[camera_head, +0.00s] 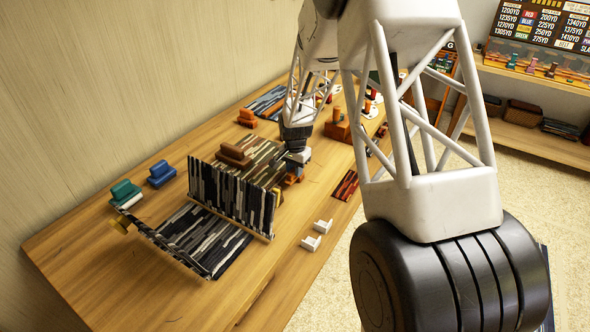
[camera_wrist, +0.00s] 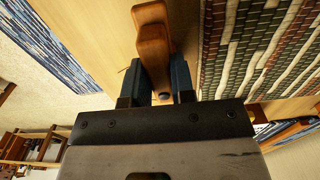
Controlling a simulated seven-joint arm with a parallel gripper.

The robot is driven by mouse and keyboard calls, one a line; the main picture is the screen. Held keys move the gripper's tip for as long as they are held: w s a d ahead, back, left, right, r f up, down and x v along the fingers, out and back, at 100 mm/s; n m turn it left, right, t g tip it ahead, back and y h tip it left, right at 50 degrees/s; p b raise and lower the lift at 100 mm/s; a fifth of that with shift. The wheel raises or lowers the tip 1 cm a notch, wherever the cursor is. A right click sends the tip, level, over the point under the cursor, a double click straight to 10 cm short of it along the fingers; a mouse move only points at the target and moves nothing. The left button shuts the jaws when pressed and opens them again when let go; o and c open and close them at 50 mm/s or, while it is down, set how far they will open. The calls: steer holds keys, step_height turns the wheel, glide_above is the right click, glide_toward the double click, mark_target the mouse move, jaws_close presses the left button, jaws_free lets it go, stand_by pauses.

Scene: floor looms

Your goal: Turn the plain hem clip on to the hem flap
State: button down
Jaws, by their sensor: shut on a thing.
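My gripper (camera_head: 293,171) is at the right edge of the woven work on the table. In the wrist view my gripper (camera_wrist: 158,74) has its two dark blue fingers closed around a plain brown wooden piece (camera_wrist: 152,42), which looks like the hem clip. In the head view only a bit of orange-brown (camera_head: 293,179) shows under the gripper. Beside it lies green, brown and cream striped cloth (camera_wrist: 250,50), probably the hem flap; it also shows in the head view (camera_head: 268,152). Whether the clip overlaps the cloth, I cannot tell.
Another striped cloth (camera_head: 205,240) lies in front. Green (camera_head: 124,191) and blue (camera_head: 161,173) blocks stand left.

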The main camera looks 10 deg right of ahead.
steer(key=shift+m, duration=0.4)
steer(key=m, duration=0.3)
steer(key=shift+w+a, duration=0.25)
steer(key=shift+w, duration=0.05)
steer(key=m, duration=0.2)
steer(key=w+m, duration=0.1)
steer(key=m, duration=0.2)
steer(key=shift+a, duration=0.1)
steer(key=m, duration=0.4)
steer(key=shift+w+m, duration=0.3)
steer(key=shift+w, duration=0.1)
steer(key=m, duration=0.4)
steer(key=shift+w+d+m, duration=0.3)
steer(key=shift+w+d, duration=0.05)
steer(key=c, duration=1)
jaws_free()
steer(key=shift+o, duration=0.2)
steer(key=shift+r, duration=0.15)
